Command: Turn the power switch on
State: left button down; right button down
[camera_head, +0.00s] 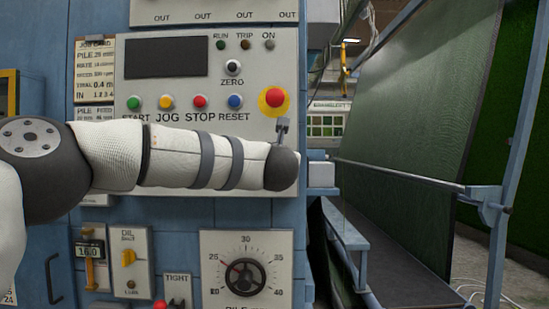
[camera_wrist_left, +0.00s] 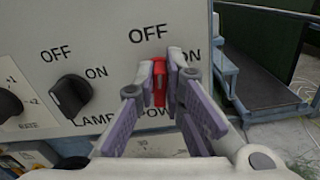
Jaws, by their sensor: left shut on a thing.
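The red power switch (camera_wrist_left: 158,84) is on a pale panel in the left wrist view. Its handle stands upright below the word OFF; the word ON to its right is partly covered by a finger. My left gripper (camera_wrist_left: 164,77) is shut on the red handle, a finger on each side. In the head view my left arm (camera_head: 190,157) reaches across the blue cabinet from the left; the gripper's fingers and the power switch cannot be made out there. My right gripper is in neither view.
A black lamp knob (camera_wrist_left: 71,95) sits left of the power switch. In the head view, a red mushroom button (camera_head: 274,98) on yellow is just above my arm, beside a row of coloured buttons. A dial (camera_head: 244,277) is below. A turf frame (camera_head: 420,100) stands at right.

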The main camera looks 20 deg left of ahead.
pick_arm(q)
jog(key=shift+w+d+f+m+p, duration=0.1)
jog(key=shift+d+f+m+p, duration=0.1)
jog(key=shift+m, duration=2.4)
jog(key=shift+d+f+m+p, duration=0.1)
jog(key=shift+f+m, duration=0.05)
jog(key=shift+m, duration=2.45)
jog(key=shift+w+d+f+m+p, duration=0.1)
jog(key=shift+d+f+m+p, duration=0.1)
jog(key=shift+m, duration=2.7)
jog(key=c, duration=1.7)
grip_release()
jog(key=v, duration=1.2)
jog(key=shift+s, duration=0.1)
